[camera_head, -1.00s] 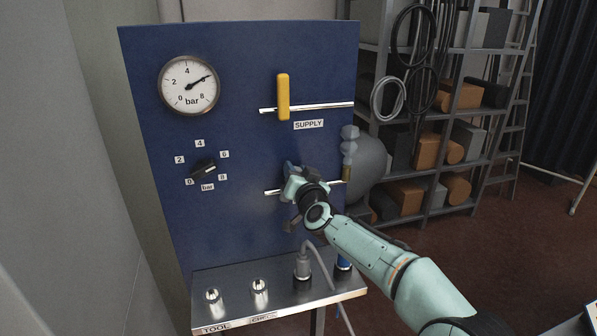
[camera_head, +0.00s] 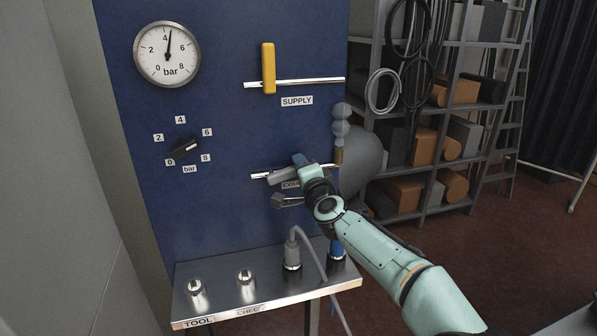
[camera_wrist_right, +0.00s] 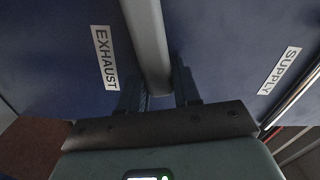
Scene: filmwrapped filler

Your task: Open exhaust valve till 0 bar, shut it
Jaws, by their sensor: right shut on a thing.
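The grey exhaust valve handle (camera_head: 284,174) lies roughly along its chrome pipe (camera_head: 258,176) on the blue panel, above the partly hidden EXHAUST label (camera_head: 290,185). My right gripper (camera_head: 302,165) is shut on the handle. In the right wrist view, the grey handle (camera_wrist_right: 147,35) runs between the two fingers of the gripper (camera_wrist_right: 158,85), beside the EXHAUST label (camera_wrist_right: 104,58). The pressure gauge (camera_head: 167,55) needle points just right of 4 bar. Pale grey puffs (camera_head: 341,122) rise above the brass fitting (camera_head: 339,156) at the exhaust pipe's right end. My left gripper is out of view.
The yellow supply handle (camera_head: 268,68) stands upright across the upper pipe (camera_head: 310,81). A black regulator knob (camera_head: 185,148) sits at the left. Below, a metal shelf (camera_head: 215,306) carries sockets and a grey hose plug (camera_head: 292,254). Storage shelving (camera_head: 452,105) stands at the right.

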